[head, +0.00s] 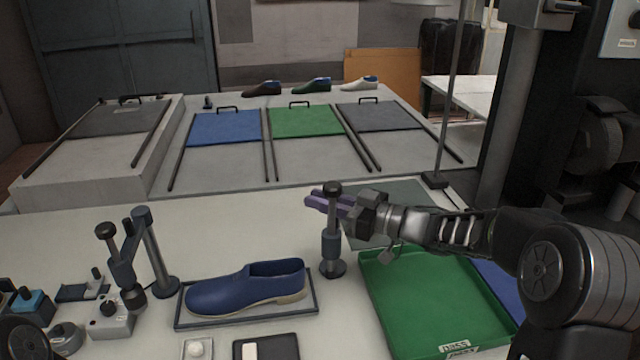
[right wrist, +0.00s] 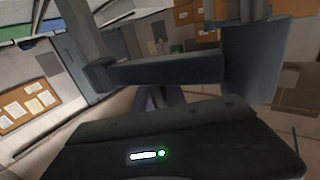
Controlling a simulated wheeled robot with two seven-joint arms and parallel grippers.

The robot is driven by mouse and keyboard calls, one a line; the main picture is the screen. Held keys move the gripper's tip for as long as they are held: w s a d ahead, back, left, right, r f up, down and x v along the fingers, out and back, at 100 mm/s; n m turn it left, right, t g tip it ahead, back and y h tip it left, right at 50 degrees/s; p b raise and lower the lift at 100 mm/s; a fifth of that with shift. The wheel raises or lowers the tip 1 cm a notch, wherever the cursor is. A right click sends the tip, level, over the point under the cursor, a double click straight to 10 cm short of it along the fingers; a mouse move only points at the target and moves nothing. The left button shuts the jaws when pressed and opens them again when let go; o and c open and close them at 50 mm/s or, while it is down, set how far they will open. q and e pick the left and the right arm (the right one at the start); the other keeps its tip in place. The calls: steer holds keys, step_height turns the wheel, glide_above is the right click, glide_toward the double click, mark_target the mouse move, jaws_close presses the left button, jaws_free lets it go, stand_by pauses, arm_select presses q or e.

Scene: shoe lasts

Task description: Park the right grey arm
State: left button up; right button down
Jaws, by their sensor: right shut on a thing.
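The right grey arm (head: 331,243) stands just right of a blue shoe (head: 246,288), with a black knob on top and a round foot below. My right gripper (head: 318,200) reaches in from the right, its purple-tinted fingers around the upper part, just under and behind the knob. It is shut on the arm; the knob hides part of the grip. In the right wrist view a grey bar (right wrist: 165,69) crosses between the fingers. The left grey arm (head: 122,262), on its post, stands left of the shoe. The shoe lies on a grey tray (head: 312,306). My left gripper is not in view.
A green tray (head: 435,300) lies below my right arm, with a blue one (head: 497,285) beside it. Small fixtures crowd the front left. Blue (head: 225,127), green (head: 306,121) and grey panels (head: 378,116) fill the back bench, with several shoes behind.

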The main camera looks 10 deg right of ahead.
steer(key=shift+s+d+n+g+y+p, duration=0.15)
steer(key=shift+d+n+g+y, duration=0.1)
steer(key=shift+n+g+y, duration=0.35)
steer(key=shift+s+d+n+g+y+p, duration=0.15)
steer(key=shift+n+g+y, duration=0.25)
steer(key=shift+g, duration=0.4)
steer(key=shift+s+d+n+g+y+p, duration=0.1)
steer(key=shift+s+d+n+g+y, duration=0.2)
steer(key=shift+n+g, duration=0.35)
steer(key=shift+w, duration=0.1)
steer(key=c, duration=1.4)
jaws_free()
steer(key=shift+o, duration=0.2)
steer(key=shift+d, duration=0.1)
